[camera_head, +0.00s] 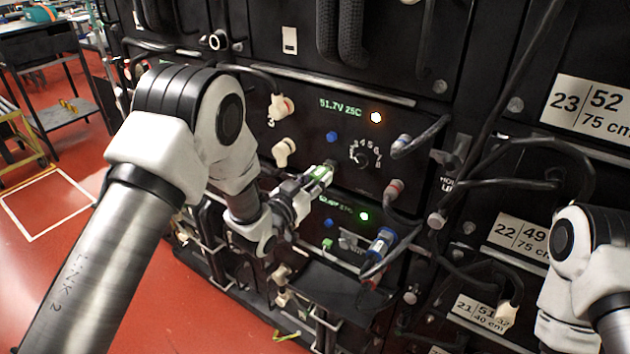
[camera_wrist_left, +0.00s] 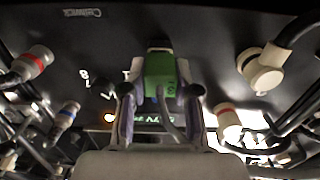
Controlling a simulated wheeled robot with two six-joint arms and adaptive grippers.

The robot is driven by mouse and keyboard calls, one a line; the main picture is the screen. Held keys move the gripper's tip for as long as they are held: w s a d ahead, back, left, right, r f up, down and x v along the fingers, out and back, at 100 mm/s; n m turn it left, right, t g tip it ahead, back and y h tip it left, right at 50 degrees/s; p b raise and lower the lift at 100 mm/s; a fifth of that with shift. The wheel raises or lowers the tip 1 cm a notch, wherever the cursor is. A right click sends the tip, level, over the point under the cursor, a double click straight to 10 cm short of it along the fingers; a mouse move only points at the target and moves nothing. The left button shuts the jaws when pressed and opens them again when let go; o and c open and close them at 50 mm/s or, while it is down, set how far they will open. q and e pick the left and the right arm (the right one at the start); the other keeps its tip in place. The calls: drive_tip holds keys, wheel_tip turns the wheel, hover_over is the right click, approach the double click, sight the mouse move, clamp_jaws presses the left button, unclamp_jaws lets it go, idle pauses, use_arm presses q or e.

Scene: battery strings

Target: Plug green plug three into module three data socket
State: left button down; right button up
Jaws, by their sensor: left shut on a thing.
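My left gripper (camera_head: 306,187) is shut on a green plug (camera_head: 320,174) at the front of the upper module (camera_head: 350,125), whose display reads about 51.7V 25C. The plug's front end is at the panel, below and left of the round dial (camera_head: 364,154). In the left wrist view the green plug (camera_wrist_left: 160,75) sits between the fingertips and its far end meets a dark socket (camera_wrist_left: 159,46). I cannot tell how deep it sits. The socket is mostly hidden by the plug in the head view. My right gripper is out of view; only part of that arm shows.
A lower module's green display (camera_head: 336,206) is just beneath. A blue-ringed connector (camera_head: 381,242), a red-ringed connector (camera_head: 394,188) and black cables crowd the right side. Cream connectors (camera_head: 283,150) sit left of the plug. Open red floor (camera_head: 60,280) lies at left.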

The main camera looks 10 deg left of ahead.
use_arm(q)
drive_tip(key=shift+w+d, duration=0.25)
drive_tip(key=shift+w, duration=0.35)
drive_tip(key=shift+w+r, duration=0.1)
drive_tip(key=c, duration=0.9)
unclamp_jaws()
drive_tip(key=shift+o, duration=0.6)
drive_tip(key=shift+w+d, duration=0.1)
drive_tip(key=shift+w, duration=0.05)
